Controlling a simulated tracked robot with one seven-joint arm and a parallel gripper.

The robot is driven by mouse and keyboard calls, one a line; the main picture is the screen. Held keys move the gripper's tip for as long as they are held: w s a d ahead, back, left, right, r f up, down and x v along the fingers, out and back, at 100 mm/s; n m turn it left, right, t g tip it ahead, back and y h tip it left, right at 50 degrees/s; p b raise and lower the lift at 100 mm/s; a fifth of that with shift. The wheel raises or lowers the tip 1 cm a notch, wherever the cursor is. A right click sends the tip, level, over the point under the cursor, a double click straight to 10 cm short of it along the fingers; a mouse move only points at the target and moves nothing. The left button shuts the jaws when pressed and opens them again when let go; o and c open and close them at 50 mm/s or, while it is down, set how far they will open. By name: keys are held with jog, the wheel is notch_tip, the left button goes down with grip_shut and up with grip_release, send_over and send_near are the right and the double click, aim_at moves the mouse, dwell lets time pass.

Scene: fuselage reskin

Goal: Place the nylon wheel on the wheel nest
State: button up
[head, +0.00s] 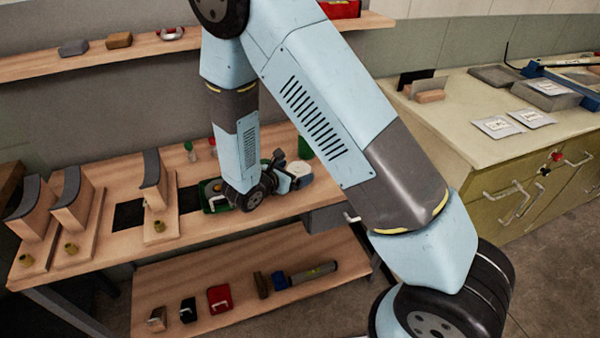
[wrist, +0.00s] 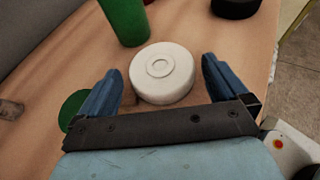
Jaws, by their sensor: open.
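The white, round nylon wheel (wrist: 162,72) lies flat on the wooden bench in the wrist view, with a raised ring at its centre. My gripper (wrist: 163,76) is open, and its two blue fingers stand on either side of the wheel's near part. Gaps show between the fingers and the wheel, and it is not gripped. In the head view a small white round shape, apparently the wheel (head: 299,168), shows beside my gripper (head: 288,180) near the bench's right end. I cannot pick out the wheel nest with certainty.
A green cylinder (wrist: 123,20) stands just behind the wheel. A black round object (wrist: 236,7) is farther right, and a green disc (wrist: 73,107) is at left. In the head view, upright curved-top blocks (head: 155,190) stand on the bench's left. A lower shelf (head: 235,297) holds several items.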

jog(key=shift+x, duration=1.15)
jog(key=shift+c, duration=0.4)
jog(key=c, duration=1)
jog(key=shift+o, duration=0.2)
jog(key=shift+r, duration=0.15)
